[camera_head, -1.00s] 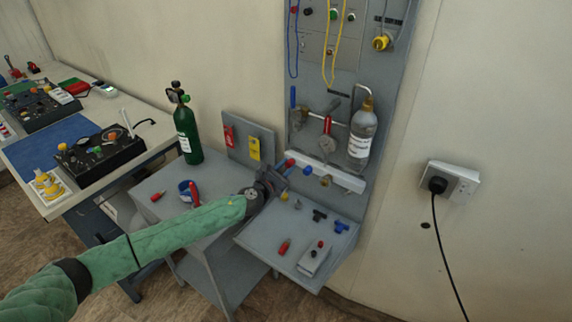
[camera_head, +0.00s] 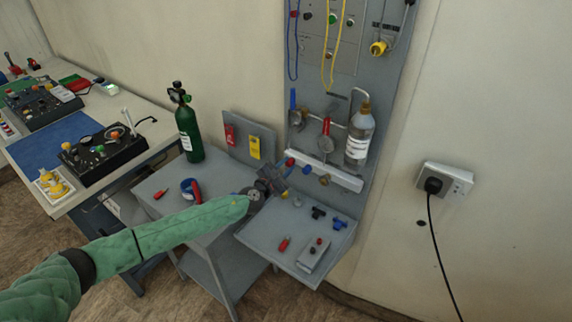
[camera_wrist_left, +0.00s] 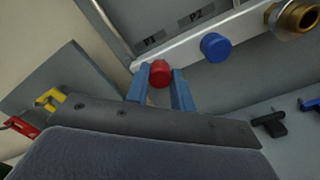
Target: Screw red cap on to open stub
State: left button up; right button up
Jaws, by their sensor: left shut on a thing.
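The red cap (camera_wrist_left: 160,73) sits between the two blue fingertips of my left gripper (camera_wrist_left: 160,82), at the left end of the white bar (camera_wrist_left: 185,42). The gripper is shut on the cap. In the head view the red cap (camera_head: 290,161) shows just beyond my left gripper (camera_head: 284,168). A stub behind the cap is hidden, so I cannot tell how far the cap is on. A blue cap (camera_wrist_left: 214,46) is to its right, then an uncapped brass fitting (camera_wrist_left: 293,18). My right gripper is not in view.
A grey shelf (camera_head: 265,238) below the bar holds small black and blue fittings, a red piece and a small box. A green cylinder (camera_head: 188,130) stands to the left. A bottle (camera_head: 359,135) hangs above the bar. Red and yellow tags hang on the grey side panel.

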pick_arm(q)
jog(key=shift+s+f, duration=0.1)
jog(key=shift+m+p, duration=0.4)
jog(key=shift+p, duration=0.15)
jog(key=o, duration=0.9)
jog(key=shift+o, duration=0.2)
